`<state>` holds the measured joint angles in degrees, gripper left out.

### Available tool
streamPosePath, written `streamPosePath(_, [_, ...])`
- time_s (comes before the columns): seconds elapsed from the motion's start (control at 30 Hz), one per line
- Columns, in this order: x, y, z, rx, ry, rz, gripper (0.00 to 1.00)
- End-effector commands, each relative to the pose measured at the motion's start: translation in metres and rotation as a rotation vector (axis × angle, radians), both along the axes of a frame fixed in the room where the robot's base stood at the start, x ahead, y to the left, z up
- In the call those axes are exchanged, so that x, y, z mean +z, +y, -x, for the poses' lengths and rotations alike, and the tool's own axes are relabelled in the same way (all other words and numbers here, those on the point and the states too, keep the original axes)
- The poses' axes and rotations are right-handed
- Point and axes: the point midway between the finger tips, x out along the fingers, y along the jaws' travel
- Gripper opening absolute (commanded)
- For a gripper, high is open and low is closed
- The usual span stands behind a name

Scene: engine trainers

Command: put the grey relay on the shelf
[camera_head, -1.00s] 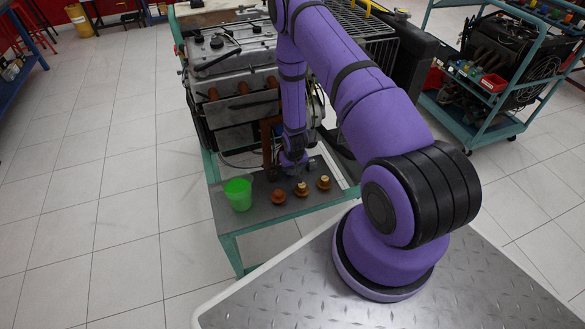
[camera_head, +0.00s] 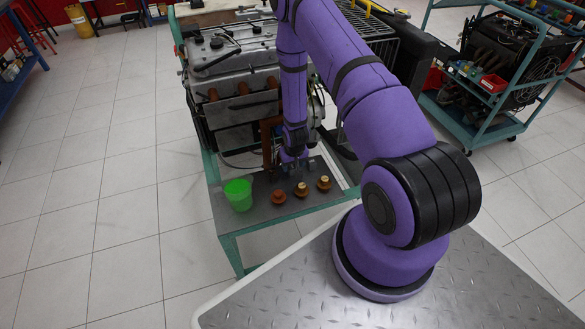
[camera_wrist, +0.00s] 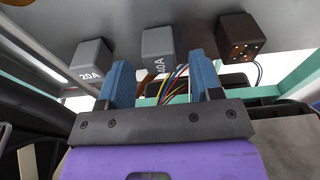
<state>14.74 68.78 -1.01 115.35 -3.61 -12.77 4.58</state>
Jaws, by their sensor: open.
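In the wrist view a mid-grey relay marked 40A (camera_wrist: 158,42) lies beyond and between the fingertips of my gripper (camera_wrist: 160,68). A darker grey relay marked 20A (camera_wrist: 92,58) is to its left, and a brown relay (camera_wrist: 238,36) with pale dots is to its right. My gripper is open, its blue fingers apart; whether they overlap the 40A relay in depth is hard to tell. In the head view my gripper (camera_head: 293,163) is low over the grey shelf (camera_head: 258,218) of the engine trolley, and I cannot make out the relays there.
The engine (camera_head: 235,85) rises behind. Coloured wires (camera_wrist: 176,82) show between the fingers. Another trolley (camera_head: 500,110) is at the right.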

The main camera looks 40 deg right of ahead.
Motion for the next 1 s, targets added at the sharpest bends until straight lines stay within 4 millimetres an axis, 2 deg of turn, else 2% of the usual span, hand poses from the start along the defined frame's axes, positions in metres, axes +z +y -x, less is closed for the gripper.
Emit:
streamPosePath(0.2, [0.041,0.001,0.005,0.0,-0.002,0.001,0.59])
streamPosePath(0.4, [0.07,0.003,0.009,0.0,-0.002,0.001,0.59])
streamPosePath(0.53, [0.082,0.003,0.011,0.0,-0.001,0.0,0.59])
streamPosePath(0.87, [0.095,0.004,0.01,0.002,-0.005,0.002,0.59])
streamPosePath(0.97, [0.116,0.006,0.003,0.008,-0.014,0.005,0.59])
streamPosePath(1.0, [0.128,0.007,-0.001,0.013,-0.021,0.007,0.59])
